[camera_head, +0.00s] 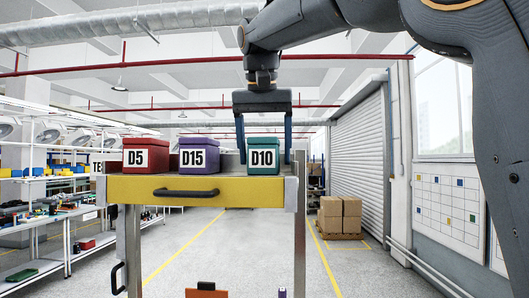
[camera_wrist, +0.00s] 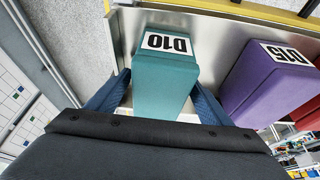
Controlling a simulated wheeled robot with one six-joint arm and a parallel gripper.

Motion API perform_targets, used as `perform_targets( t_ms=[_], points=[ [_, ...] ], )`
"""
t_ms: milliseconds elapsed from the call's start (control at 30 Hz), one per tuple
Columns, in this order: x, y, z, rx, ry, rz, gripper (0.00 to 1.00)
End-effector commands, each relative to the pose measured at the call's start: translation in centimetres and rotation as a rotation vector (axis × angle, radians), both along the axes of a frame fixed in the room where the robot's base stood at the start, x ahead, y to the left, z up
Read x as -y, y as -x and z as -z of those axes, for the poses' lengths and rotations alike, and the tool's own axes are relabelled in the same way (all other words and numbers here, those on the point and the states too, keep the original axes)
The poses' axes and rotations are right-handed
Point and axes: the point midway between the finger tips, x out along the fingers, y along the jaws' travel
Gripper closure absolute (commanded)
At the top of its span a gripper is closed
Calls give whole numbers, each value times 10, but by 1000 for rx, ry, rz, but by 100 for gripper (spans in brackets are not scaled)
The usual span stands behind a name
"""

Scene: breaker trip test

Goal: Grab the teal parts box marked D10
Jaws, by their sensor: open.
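The teal box marked D10 (camera_head: 263,161) stands at the right end of the cart's top, its label facing the head camera. My gripper (camera_head: 264,150) points down over it, with its two fingers apart, one on each side of the box. In the wrist view the teal box (camera_wrist: 163,85) lies between the fingers of my gripper (camera_wrist: 160,95). The right finger is between the teal box and the purple box. I cannot tell whether either finger touches the box.
A purple box marked D15 (camera_head: 199,157) and a red box marked D5 (camera_head: 146,156) stand to the left on the same cart (camera_head: 180,190), which has a yellow drawer front. Shelves (camera_head: 45,190) line the left. Cardboard boxes (camera_head: 340,213) stand on a pallet behind at right.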

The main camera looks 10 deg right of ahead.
Motion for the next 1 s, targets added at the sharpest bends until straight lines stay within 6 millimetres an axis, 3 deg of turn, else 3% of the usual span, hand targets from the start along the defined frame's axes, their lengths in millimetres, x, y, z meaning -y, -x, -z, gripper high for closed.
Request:
perform_targets(
  t_ms=[1000],
  points=[
    [1,-2,9,1,-1,0,27]
  ],
)
